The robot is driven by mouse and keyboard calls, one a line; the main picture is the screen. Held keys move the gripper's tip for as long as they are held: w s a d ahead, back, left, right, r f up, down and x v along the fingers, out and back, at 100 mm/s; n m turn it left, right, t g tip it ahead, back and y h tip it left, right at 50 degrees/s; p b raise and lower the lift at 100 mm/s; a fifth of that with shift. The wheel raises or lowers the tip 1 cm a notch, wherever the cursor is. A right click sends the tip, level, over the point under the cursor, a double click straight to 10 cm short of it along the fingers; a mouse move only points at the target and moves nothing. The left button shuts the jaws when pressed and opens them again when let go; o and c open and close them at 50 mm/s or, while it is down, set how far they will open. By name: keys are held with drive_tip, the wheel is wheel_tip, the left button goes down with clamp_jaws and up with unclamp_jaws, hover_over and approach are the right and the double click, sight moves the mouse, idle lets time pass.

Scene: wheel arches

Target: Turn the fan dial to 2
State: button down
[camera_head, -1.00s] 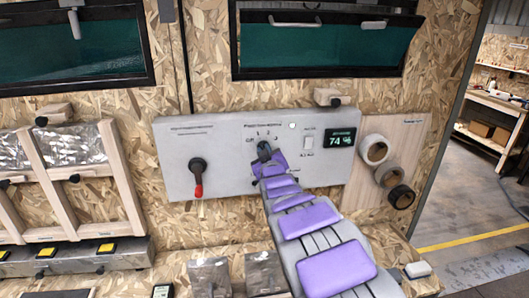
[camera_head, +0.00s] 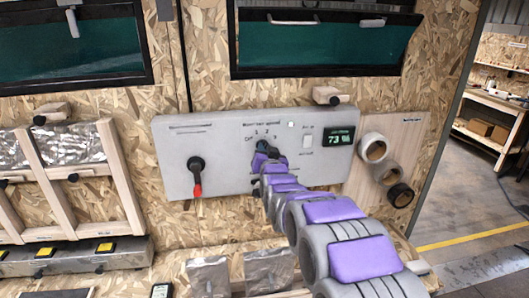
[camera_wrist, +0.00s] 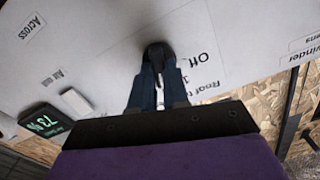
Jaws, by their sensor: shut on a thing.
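The grey control panel (camera_head: 225,180) is on the chipboard wall in the head view, with the fan dial (camera_head: 263,145) in its upper middle. Labels Off, 1, 2 and 3 arc around the dial. My gripper (camera_head: 262,153) is shut on the dial from in front and below. The wrist view, with its lettering tilted and upside down, shows the black dial (camera_wrist: 158,52) between my two dark fingers (camera_wrist: 158,72). The Off and 1 labels are close beside it. The dial's pointer is hidden, so I cannot tell its setting.
A black rotary switch with a red handle (camera_head: 196,176) is left of the dial. A white rocker switch (camera_head: 307,138) and a lit display (camera_head: 339,138) reading 73 are to the right. Tape rolls (camera_head: 388,172) hang farther right. Windows (camera_head: 325,45) are above.

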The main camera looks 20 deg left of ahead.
drive_tip(key=shift+f, duration=0.4)
drive_tip(key=c, duration=1.2)
unclamp_jaws()
drive_tip(key=shift+w+a, duration=0.1)
drive_tip(key=shift+a, duration=0.05)
drive_tip(key=shift+c, duration=0.2)
drive_tip(key=shift+o, duration=0.6)
drive_tip(key=shift+r, duration=0.25)
drive_tip(key=p+v, duration=0.1)
drive_tip(key=v, duration=1.6)
